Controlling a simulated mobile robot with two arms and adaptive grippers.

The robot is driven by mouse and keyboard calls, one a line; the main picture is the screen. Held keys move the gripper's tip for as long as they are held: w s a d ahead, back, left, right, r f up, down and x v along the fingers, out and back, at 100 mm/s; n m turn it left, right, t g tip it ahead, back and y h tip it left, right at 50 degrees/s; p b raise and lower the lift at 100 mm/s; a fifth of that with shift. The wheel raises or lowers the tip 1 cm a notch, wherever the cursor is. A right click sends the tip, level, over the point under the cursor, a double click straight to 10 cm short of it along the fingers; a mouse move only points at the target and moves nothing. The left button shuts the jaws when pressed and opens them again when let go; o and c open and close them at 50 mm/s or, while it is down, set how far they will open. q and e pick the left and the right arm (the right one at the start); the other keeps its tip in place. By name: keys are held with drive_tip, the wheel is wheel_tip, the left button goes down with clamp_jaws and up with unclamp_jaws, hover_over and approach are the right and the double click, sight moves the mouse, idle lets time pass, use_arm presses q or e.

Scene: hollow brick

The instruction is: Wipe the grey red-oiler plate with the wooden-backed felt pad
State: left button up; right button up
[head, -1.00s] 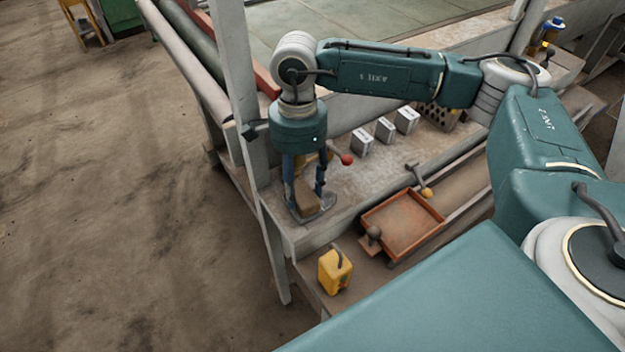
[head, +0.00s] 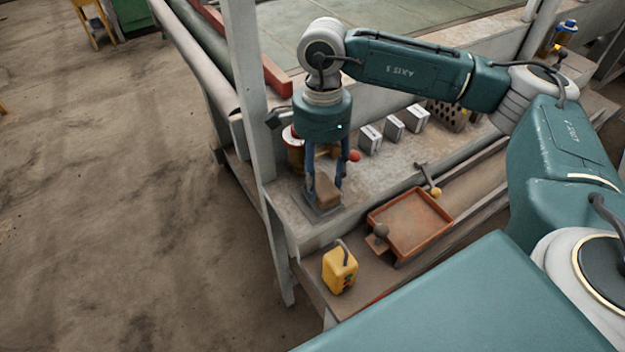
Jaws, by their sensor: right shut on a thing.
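My right gripper (head: 325,197) points down at the near left end of the bench and is shut on the wooden-backed felt pad (head: 328,193), a small brown block between its blue fingers. The pad is over the grey plate (head: 312,205), on it or just above; I cannot tell contact. The plate's near left part shows in front of the pad; the rest is partly hidden by pad and fingers. My left gripper is not in view.
A red knob (head: 354,156) and several pale boxes (head: 370,139) stand right of the gripper. A grey post (head: 246,100) rises close left of my arm.

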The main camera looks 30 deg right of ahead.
drive_tip(key=shift+w+d+f+b, duration=0.1)
drive_tip(key=shift+w+d+b, duration=0.15)
drive_tip(key=shift+d, duration=0.7)
drive_tip(key=shift+w+d+f+b, duration=0.15)
drive_tip(key=shift+w+d, duration=0.1)
drive_tip(key=shift+d, duration=0.7)
drive_tip(key=shift+d+r, duration=0.2)
drive_tip(key=shift+d, duration=0.35)
drive_tip(key=shift+s+f+b, duration=0.1)
drive_tip(key=shift+f+b, duration=0.1)
drive_tip(key=shift+b, duration=0.25)
drive_tip(key=shift+a+r, duration=0.1)
drive_tip(key=shift+a, duration=0.05)
drive_tip(key=shift+s+a+r, duration=0.1)
drive_tip(key=shift+s+a, duration=0.1)
drive_tip(key=shift+a, duration=1.05)
drive_tip(key=shift+s+a, duration=0.15)
drive_tip(key=shift+a, duration=1.1)
drive_tip(key=shift+a+r, duration=0.1)
drive_tip(key=shift+a, duration=1.6)
drive_tip(key=shift+d+f+b, duration=0.1)
drive_tip(key=shift+f+b, duration=0.1)
drive_tip(key=shift+b, duration=0.45)
drive_tip(key=shift+d+f+b, duration=0.1)
drive_tip(key=shift+d+b, duration=0.65)
drive_tip(key=shift+d, duration=1.2)
drive_tip(key=shift+w+d+b, duration=0.15)
drive_tip(key=shift+d+b, duration=0.2)
drive_tip(key=shift+d, duration=2)
